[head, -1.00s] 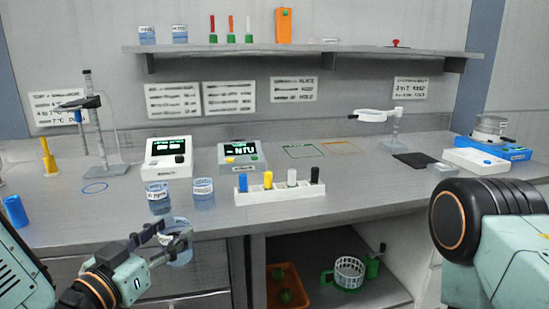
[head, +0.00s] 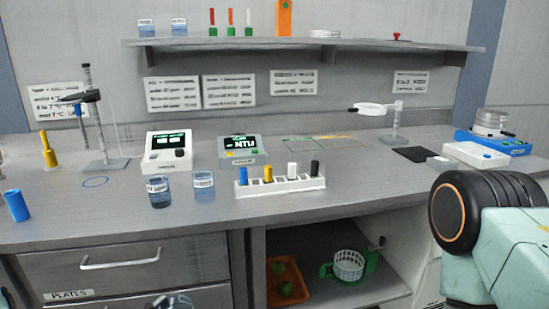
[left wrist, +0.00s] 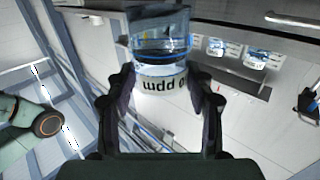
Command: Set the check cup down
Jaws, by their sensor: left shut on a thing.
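A clear cup with a white label reading "ppm" (left wrist: 160,42) is held between the fingers of my left gripper (left wrist: 165,78) in the left wrist view. The label appears upside down there. The gripper is shut on the cup's sides. In the head view only a bit of the cup (head: 182,301) and the fingers (head: 160,303) show at the bottom edge, low in front of the drawers. Two similar labelled cups, one on the left (head: 158,193) and one on the right (head: 203,186), stand upright on the bench. My right gripper is out of frame.
A white rack (head: 280,186) with coloured-capped pieces stands right of the cups. Two meters, a white one (head: 167,152) and a grey NTU one (head: 242,151), stand behind. A blue cylinder (head: 17,205) is at the left. The bench front (head: 110,220) is clear.

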